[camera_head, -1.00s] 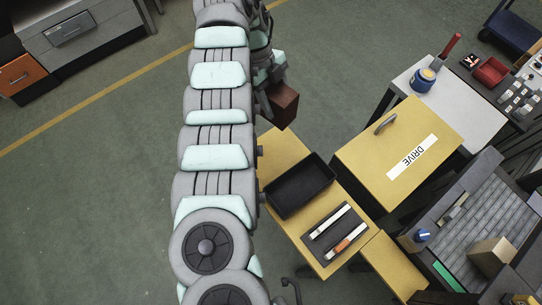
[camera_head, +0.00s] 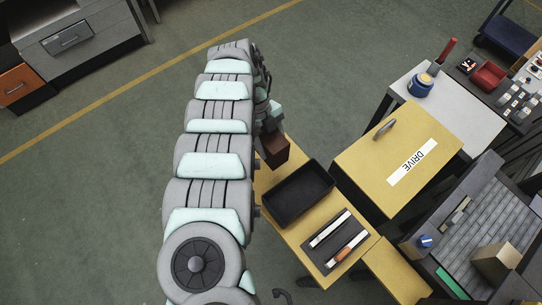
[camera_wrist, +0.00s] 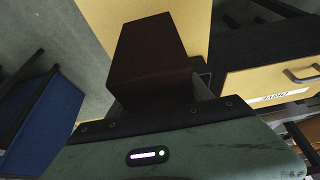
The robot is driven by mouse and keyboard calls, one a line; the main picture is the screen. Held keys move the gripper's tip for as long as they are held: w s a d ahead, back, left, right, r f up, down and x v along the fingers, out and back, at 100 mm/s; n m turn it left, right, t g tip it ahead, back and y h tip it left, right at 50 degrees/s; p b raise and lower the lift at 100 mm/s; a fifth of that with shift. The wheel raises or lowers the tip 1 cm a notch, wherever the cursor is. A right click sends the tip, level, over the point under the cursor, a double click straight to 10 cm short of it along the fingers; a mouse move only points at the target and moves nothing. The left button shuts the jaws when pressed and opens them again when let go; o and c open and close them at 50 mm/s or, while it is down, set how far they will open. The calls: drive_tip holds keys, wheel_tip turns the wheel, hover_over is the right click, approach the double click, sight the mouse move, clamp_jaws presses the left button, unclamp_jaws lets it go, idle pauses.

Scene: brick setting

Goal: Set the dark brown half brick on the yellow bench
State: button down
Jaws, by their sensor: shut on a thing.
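The dark brown half brick (camera_head: 276,151) is in my gripper (camera_head: 270,132), at the far left end of the yellow bench (camera_head: 306,246) in the head view. My gripper is shut on the brick. In the wrist view the brick (camera_wrist: 152,50) juts out beyond the gripper, with the yellow bench top (camera_wrist: 185,15) behind it. I cannot tell whether the brick touches the bench. My arm hides the bench's left edge in the head view.
A black tray (camera_head: 298,194) lies on the bench close to the brick. A dark pad (camera_head: 335,243) with two tools is nearer the front. A yellow cabinet (camera_head: 372,172) marked DRIVE stands to the right.

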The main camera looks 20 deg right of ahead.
wheel_tip(320, 180, down, 5)
drive_tip(key=shift+w, duration=0.1)
wheel_tip(320, 180, down, 3)
drive_tip(key=shift+d+b, duration=0.15)
drive_tip(key=shift+b, duration=0.25)
drive_tip(key=shift+f, duration=0.2)
drive_tip(key=shift+f, duration=0.15)
drive_tip(key=shift+c, duration=2.2)
unclamp_jaws()
drive_tip(key=b+v, duration=0.1)
drive_tip(key=v, duration=1.1)
drive_tip(key=shift+r+b, duration=0.2)
drive_tip(key=shift+b, duration=0.15)
